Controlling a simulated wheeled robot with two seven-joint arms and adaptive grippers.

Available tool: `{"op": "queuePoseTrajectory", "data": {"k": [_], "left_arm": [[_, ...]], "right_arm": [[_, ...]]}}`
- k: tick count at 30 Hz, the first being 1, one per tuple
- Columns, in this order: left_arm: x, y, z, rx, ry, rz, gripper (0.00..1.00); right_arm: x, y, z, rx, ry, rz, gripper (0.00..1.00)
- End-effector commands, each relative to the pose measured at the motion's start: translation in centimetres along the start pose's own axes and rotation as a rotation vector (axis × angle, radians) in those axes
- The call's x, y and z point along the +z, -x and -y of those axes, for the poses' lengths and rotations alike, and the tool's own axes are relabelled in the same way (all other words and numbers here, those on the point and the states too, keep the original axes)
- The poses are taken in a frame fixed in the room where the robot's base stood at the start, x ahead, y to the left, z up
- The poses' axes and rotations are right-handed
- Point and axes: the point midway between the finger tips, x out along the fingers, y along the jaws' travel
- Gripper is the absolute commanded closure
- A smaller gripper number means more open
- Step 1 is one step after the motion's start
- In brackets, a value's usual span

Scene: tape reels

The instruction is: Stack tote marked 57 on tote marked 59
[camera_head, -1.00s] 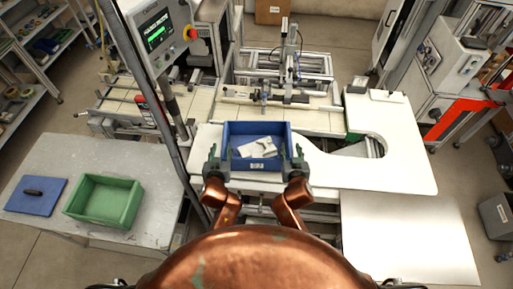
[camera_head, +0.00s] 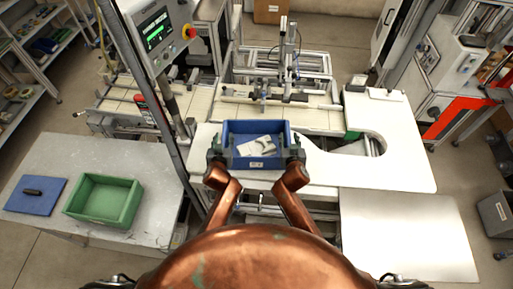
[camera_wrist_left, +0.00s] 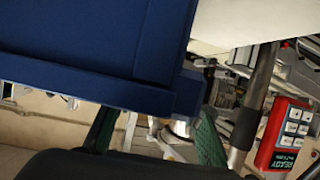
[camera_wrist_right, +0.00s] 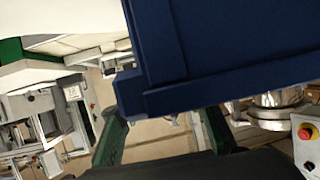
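A blue tote (camera_head: 257,163) stands on the white table with pale flat pieces inside. A small label is on its near wall, but I cannot read its number. A green tote (camera_head: 101,203), apparently empty, stands on the grey table at the left; no number is readable on it. My left gripper (camera_head: 217,146) is at the blue tote's left side, and its fingers are spread apart in the left wrist view (camera_wrist_left: 155,135). My right gripper (camera_head: 294,145) is at the right side, with fingers also spread in the right wrist view (camera_wrist_right: 160,130). Contact with the tote is unclear.
A blue panel (camera_head: 36,195) with a dark handle lies left of the green tote. A thin upright post (camera_head: 165,110) and a control screen (camera_head: 157,32) stand between the two tables. The white tabletop (camera_head: 390,170) is clear on the right, beside a rounded cutout.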

Motion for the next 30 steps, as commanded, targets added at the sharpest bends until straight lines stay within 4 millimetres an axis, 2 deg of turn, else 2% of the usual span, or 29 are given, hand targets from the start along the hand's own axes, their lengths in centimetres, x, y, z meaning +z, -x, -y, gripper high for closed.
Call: {"op": "queuePoseTrajectory", "data": {"k": [5,20,30], "left_arm": [[-0.02,0.01,0.0,0.0,0.0,0.0,0.65],[-0.03,0.04,-0.01,0.0,0.0,0.0,0.99],[-0.03,0.04,-0.01,0.0,0.0,0.0,1.0]], "right_arm": [[-0.01,0.01,-0.01,0.0,0.0,0.0,0.65],[-0.01,0.03,-0.01,0.0,0.0,0.0,0.99],[-0.01,0.03,-0.02,0.0,0.0,0.0,1.0]]}}
